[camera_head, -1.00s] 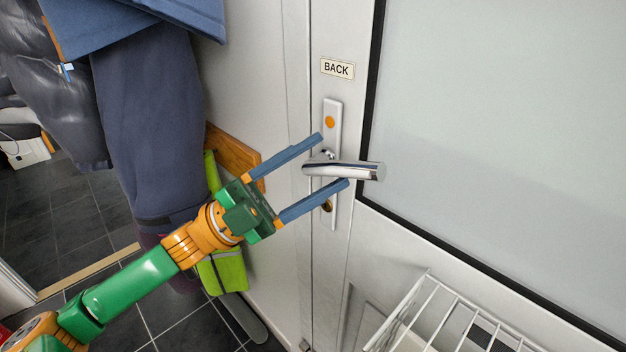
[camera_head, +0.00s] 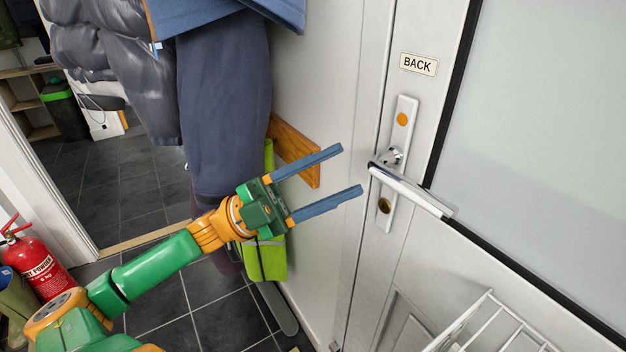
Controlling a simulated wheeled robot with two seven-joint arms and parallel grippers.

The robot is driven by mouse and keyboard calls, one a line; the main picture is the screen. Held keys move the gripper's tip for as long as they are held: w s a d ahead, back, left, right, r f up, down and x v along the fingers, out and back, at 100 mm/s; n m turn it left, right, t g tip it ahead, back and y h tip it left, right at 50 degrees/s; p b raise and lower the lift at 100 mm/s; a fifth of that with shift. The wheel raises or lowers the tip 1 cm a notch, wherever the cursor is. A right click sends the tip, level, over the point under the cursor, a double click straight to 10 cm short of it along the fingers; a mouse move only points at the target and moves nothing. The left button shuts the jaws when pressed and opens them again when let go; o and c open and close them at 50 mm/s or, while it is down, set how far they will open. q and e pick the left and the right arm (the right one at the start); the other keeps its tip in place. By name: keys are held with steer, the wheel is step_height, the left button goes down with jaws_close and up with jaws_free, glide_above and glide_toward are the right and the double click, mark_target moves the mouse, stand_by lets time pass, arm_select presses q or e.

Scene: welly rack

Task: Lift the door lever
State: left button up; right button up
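The chrome door lever (camera_head: 412,190) sticks out from a pale backplate (camera_head: 402,112) on the white door, and in this view it slopes down to the right. My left gripper (camera_head: 352,170) is open, its two blue fingers spread and pointing right towards the lever. The fingertips end a little short of the lever's left end, with nothing between them. Whether they are level with it in depth is hard to tell. My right gripper is not in view.
A white wire rack (camera_head: 490,325) stands at the lower right below the lever. Dark coats (camera_head: 225,110) hang at the left, beside a wooden board (camera_head: 293,150) on the wall. A red fire extinguisher (camera_head: 38,262) stands at the lower left. Dark floor tiles lie open between.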

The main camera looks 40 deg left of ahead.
arm_select(q)
steer(key=shift+v, duration=1.3)
steer(key=shift+a+r, duration=0.15)
